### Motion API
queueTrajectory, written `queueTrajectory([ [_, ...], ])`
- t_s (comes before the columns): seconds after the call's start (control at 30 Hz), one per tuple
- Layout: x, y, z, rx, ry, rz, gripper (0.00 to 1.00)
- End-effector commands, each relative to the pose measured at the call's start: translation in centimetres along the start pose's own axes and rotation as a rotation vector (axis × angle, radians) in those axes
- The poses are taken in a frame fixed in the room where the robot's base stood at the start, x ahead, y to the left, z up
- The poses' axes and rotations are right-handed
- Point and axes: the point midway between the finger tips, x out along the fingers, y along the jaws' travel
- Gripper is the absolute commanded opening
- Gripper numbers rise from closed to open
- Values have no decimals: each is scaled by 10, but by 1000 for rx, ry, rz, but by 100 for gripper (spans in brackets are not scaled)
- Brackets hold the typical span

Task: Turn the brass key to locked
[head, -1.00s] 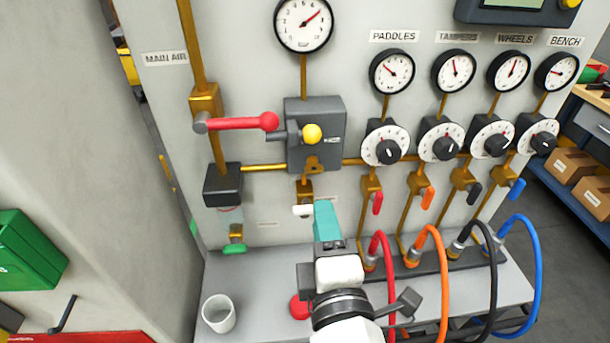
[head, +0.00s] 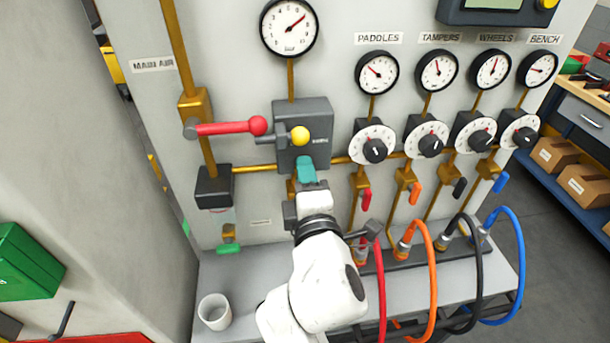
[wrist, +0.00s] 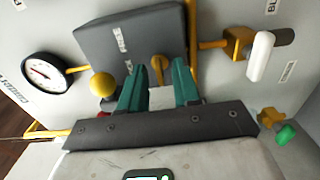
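The brass key (wrist: 158,64) sits in the lower part of the dark grey lock box (head: 304,118), which also shows in the wrist view (wrist: 115,45). My gripper (head: 306,162) is in front of the lower face of the box and hides the key in the head view. In the wrist view my gripper (wrist: 157,70) is open, with its two teal fingers apart. The key shows in the gap between the fingertips, with no clear contact on either side. A yellow ball lever (head: 299,135) is on the box just above my fingers.
A red-handled lever (head: 232,127) extends left of the box. Dials (head: 374,148) and coloured valve handles (head: 366,198) are to the right. Hoses (head: 430,280) loop in front of the bench ledge. A white cup (head: 214,311) stands at the ledge's left.

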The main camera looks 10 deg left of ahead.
Motion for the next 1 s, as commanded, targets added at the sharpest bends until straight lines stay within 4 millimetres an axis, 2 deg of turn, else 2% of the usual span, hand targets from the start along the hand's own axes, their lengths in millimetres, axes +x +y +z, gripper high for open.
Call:
queueTrajectory([
  [0.07,0,0,0,0,0,0,32],
  [0.4,0,0,0,0,0,0,0],
  [1.0,0,-2,0,60,0,-1,0],
])
